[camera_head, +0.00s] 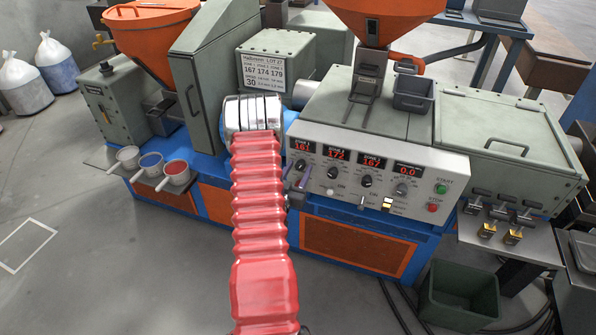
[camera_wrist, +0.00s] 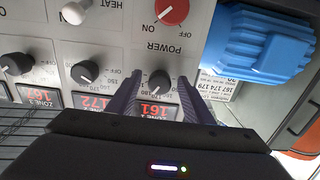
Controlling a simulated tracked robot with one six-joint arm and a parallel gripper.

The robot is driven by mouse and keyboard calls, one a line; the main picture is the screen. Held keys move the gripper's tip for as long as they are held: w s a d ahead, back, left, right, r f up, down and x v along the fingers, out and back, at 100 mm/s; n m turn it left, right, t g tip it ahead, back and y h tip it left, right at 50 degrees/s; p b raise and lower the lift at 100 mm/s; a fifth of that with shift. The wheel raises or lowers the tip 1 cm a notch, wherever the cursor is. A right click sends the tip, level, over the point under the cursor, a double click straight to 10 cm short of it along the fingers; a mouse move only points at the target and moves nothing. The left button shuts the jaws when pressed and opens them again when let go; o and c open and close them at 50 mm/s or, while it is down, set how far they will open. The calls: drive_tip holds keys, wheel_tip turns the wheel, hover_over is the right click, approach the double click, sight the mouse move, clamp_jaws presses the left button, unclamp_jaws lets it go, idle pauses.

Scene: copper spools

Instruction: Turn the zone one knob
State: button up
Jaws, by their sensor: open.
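The zone one knob (camera_wrist: 159,82) is a black round knob with a white pointer mark, beside a red display reading 161 (camera_wrist: 157,110). My gripper (camera_wrist: 160,79) is open, with one purple finger on each side of this knob. I cannot tell whether the fingers touch it. In the head view the zone one knob (camera_head: 300,165) sits below its display (camera_head: 302,146), and my gripper (camera_head: 298,178) is at the panel there, partly hidden by my red arm.
The zone two knob (camera_wrist: 85,72) and zone three knob (camera_wrist: 17,64) stand beside it, with displays reading 172 and 167. A red power switch (camera_wrist: 172,10) and a blue part (camera_wrist: 262,45) are near the fingers. A sign (camera_head: 268,70) reads 167 174 179.

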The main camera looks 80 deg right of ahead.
drive_tip(key=shift+c, duration=0.7)
drive_tip(key=c, duration=0.9)
drive_tip(key=shift+n, duration=2.9)
drive_tip(key=o, duration=1)
drive_tip(key=shift+o, duration=0.2)
drive_tip(key=shift+a, duration=0.15)
